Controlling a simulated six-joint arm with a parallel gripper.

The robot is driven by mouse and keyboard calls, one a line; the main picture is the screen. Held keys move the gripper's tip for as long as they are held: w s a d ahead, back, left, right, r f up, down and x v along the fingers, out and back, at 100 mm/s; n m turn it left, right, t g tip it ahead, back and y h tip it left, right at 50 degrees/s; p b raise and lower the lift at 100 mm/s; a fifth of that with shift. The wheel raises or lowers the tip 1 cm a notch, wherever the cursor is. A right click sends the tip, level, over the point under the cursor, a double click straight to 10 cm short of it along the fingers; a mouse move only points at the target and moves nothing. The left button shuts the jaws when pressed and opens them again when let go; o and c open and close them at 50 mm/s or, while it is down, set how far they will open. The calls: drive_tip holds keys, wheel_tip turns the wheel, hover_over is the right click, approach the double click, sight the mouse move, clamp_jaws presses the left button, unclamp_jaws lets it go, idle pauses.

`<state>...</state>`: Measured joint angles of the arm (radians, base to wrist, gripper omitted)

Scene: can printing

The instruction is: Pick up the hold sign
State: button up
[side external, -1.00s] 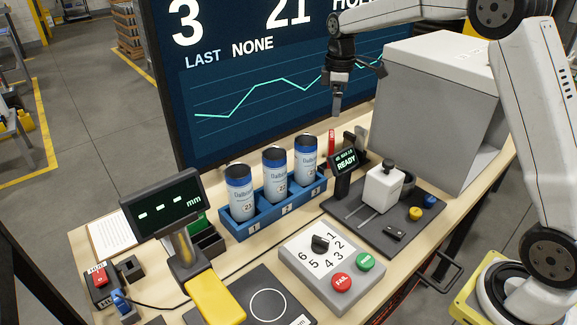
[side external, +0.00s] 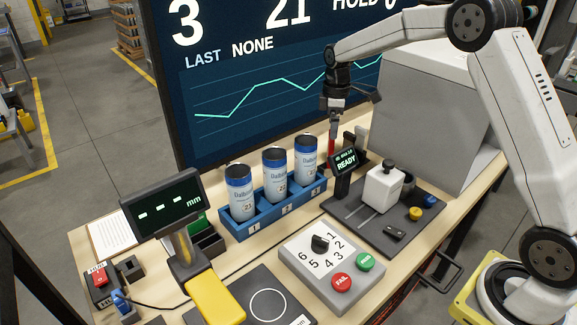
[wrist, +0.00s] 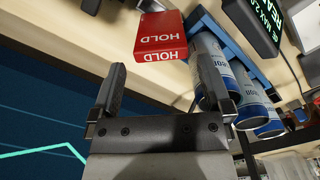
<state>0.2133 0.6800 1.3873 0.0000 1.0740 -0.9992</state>
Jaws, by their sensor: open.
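The hold sign (wrist: 160,36) is a red block lettered HOLD. In the wrist view it stands just beyond and between my fingertips, with a gap to them. In the wrist view my gripper (wrist: 160,66) is open and empty, one finger on each side of the sign's line.
A small READY display (side external: 345,163) is close on the right. A large grey box (side external: 425,125) stands farther right, and a big screen (side external: 230,120) rises behind.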

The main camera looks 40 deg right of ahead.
sight(331, 143)
drive_tip(key=shift+a+f, duration=0.1)
drive_tip(key=shift+f, duration=3.1)
drive_tip(key=c, duration=1.2)
drive_tip(key=shift+o, duration=0.2)
drive_tip(key=shift+r, duration=0.15)
drive_tip(key=shift+r, duration=4.9)
